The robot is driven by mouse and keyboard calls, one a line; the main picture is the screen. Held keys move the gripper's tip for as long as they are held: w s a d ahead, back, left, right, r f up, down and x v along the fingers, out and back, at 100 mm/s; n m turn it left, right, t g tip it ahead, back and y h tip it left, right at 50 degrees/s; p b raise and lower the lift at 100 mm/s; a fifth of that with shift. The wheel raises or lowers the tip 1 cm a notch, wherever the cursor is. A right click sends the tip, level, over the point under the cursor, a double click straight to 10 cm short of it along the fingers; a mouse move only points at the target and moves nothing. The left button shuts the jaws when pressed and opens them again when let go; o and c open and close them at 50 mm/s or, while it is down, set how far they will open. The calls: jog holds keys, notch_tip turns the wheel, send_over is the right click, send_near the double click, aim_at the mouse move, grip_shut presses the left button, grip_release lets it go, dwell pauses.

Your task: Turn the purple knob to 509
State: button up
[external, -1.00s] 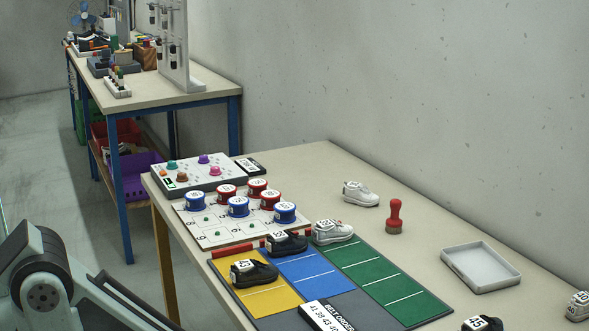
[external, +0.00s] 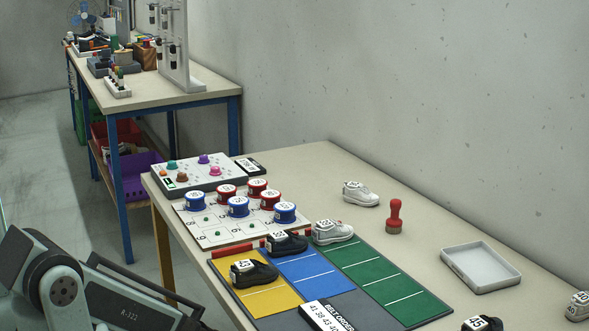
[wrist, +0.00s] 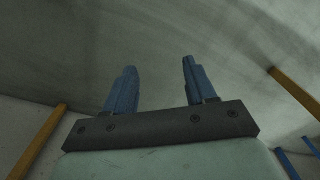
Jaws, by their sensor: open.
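The knob panel (external: 190,184) is a white box at the far left end of the near table. The purple knob (external: 203,158) stands at its back edge, among teal, brown and pink knobs. Its dial marks are too small to read. A small dark display (external: 248,165) with a white label lies beside the panel's right end. My gripper (wrist: 158,75) shows in the wrist view with two blue fingers apart and nothing between them. The fingers point at bare grey floor or wall. In the external view my arm is at the lower left, well away from the panel; the fingers are out of that frame.
Red and blue round pieces (external: 238,206) stand on a white board (external: 205,233) in front of the panel. Shoes stand on and around a coloured mat (external: 300,268). A red stamp (external: 395,216) and a grey tray (external: 480,267) are to the right. A second table (external: 150,95) stands behind.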

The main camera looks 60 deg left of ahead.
jog(key=w+a+r+n+t+y, duration=0.2)
jog(key=a, duration=0.8)
jog(key=w+a+r+n+t+y, duration=0.1)
jog(key=a+n, duration=0.1)
jog(key=a, duration=0.8)
jog(key=w+a+r+n+t+y, duration=0.2)
jog(key=a, duration=0.8)
jog(key=s+a+r+n+y, duration=0.2)
jog(key=s+a+r, duration=0.15)
jog(key=a, duration=0.55)
jog(key=s+a+r+n+y, duration=0.2)
jog(key=s+a+r, duration=0.15)
jog(key=a, duration=0.55)
jog(key=s+a+r+n+y, duration=0.1)
jog(key=s+a+r+y, duration=0.2)
jog(key=a, duration=0.7)
jog(key=s+a+r+n+g+h, duration=0.1)
jog(key=a+r+h, duration=0.1)
jog(key=a+r, duration=0.6)
jog(key=s+a+r+g+h, duration=0.15)
jog(key=a+r, duration=0.25)
jog(key=a, duration=0.7)
notch_tip(320, 180, up, 36)
jog(key=m+g+h, duration=0.1)
jog(key=g+h, duration=0.2)
jog(key=h, duration=0.6)
send_over(203, 156)
notch_tip(203, 156, down, 13)
jog(key=shift+w+f, duration=0.1)
jog(key=shift+f, duration=0.05)
